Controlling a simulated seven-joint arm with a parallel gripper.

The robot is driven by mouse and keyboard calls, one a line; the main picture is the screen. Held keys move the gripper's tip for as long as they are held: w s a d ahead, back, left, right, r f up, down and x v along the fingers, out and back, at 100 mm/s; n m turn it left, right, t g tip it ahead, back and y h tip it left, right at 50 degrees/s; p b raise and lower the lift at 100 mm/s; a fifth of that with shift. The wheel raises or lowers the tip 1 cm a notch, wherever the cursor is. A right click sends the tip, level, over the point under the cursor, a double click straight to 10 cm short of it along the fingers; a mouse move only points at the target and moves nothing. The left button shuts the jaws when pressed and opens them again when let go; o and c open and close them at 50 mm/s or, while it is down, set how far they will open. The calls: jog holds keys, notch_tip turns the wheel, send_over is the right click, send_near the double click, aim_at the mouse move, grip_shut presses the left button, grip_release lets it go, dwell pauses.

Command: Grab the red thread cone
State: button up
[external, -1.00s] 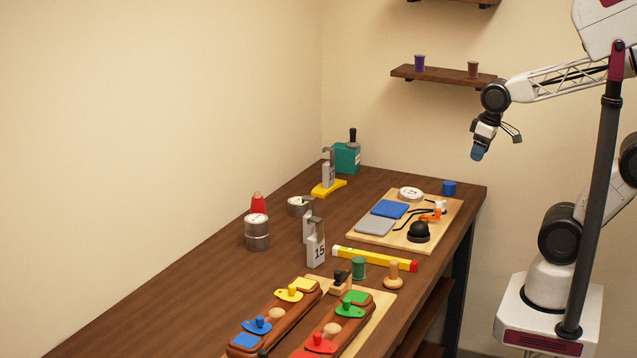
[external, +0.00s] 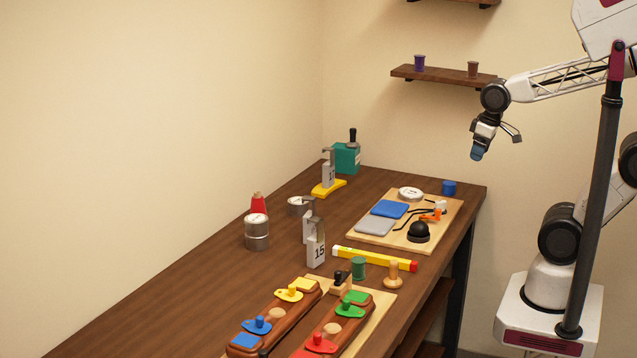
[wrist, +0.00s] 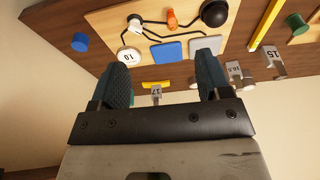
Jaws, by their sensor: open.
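The red thread cone (external: 258,203) stands on the wooden table near its far left edge, in the external view. A silver can (external: 256,232) stands in front of it and hides its lower part. My gripper (external: 478,153) is in the air beyond the right end of the table, far from the cone. In the wrist view my gripper (wrist: 161,80) has its two dark fingers spread wide with nothing between them. I cannot make out the red cone in the wrist view.
A wooden board (external: 387,247) with blue and grey pads, a black dome and a white dial lies at the table's right. Labelled dispensers (external: 316,250), a green spool (external: 358,268), a yellow level (external: 375,259) and leather pieces with coloured parts (external: 272,322) stand nearer. A wall shelf (external: 443,76) holds two spools.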

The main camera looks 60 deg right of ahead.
jog(key=w+a+m+g+y, duration=0.1)
jog(key=w+a+m+y, duration=0.35)
jog(key=w, duration=1.15)
jog(key=w+a+m+g+y, duration=0.1)
jog(key=w+a+m+y, duration=0.35)
jog(key=w, duration=1.15)
jog(key=m+t+y, duration=0.3)
jog(key=m+y, duration=0.1)
jog(key=m, duration=0.8)
send_near(254, 199)
jog(key=w+a, duration=0.1)
jog(key=a, duration=0.1)
jog(key=shift+w+d+f, duration=0.1)
jog(key=shift+d+f, duration=0.05)
jog(key=shift+f, duration=0.05)
jog(key=shift+x, duration=1.3)
jog(key=shift+s+x, duration=0.1)
jog(key=shift+x, duration=1.2)
jog(key=shift+s+x, duration=0.15)
jog(key=shift+x, duration=1.15)
